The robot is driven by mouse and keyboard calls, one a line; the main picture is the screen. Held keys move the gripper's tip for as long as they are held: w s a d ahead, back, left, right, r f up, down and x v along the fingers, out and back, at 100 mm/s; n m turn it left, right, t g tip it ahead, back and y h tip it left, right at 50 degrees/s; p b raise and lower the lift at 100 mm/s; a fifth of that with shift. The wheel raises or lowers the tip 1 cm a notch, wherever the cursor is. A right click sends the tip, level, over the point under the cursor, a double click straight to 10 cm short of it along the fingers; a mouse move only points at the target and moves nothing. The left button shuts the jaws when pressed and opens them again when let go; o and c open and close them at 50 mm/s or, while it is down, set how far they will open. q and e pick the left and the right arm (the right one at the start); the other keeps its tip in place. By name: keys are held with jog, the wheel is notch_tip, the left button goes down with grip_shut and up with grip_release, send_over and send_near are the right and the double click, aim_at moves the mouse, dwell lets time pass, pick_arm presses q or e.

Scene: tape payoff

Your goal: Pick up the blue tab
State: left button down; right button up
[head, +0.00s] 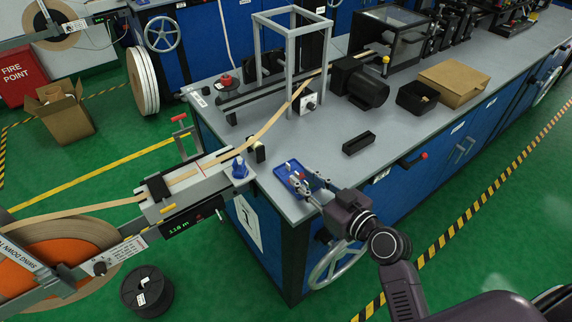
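A small blue piece (289,167) shows at the near corner of the grey bench, in or on a blue holder beside my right gripper. I cannot tell the tab from the holder there. My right gripper (302,182) reaches in from the lower right, with its fingertips at this blue piece and partly covering it. Whether the fingers are apart or closed on something is too small to tell. Another blue piece (238,169) stands to the left, on the end of the tape platform. My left gripper is not in view.
A tan tape (262,134) runs from the platform (190,183) up to a grey frame (290,62). A black block (358,143), a black motor (361,83), an open black bin (417,97) and a cardboard box (453,84) stand on the bench. The bench top between them is clear.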

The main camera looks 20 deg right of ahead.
aim_at(290, 166)
jog(key=shift+w+a+r, duration=0.1)
jog(key=shift+w+a, duration=0.1)
jog(key=shift+w, duration=0.25)
jog(key=p+x, duration=0.1)
jog(key=x, duration=0.3)
jog(key=shift+w+p, duration=0.3)
jog(key=shift+p, duration=0.05)
jog(key=shift+w+a, duration=0.1)
jog(key=shift+w, duration=0.1)
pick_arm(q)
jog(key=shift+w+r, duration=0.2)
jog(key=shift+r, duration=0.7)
pick_arm(e)
grip_shut()
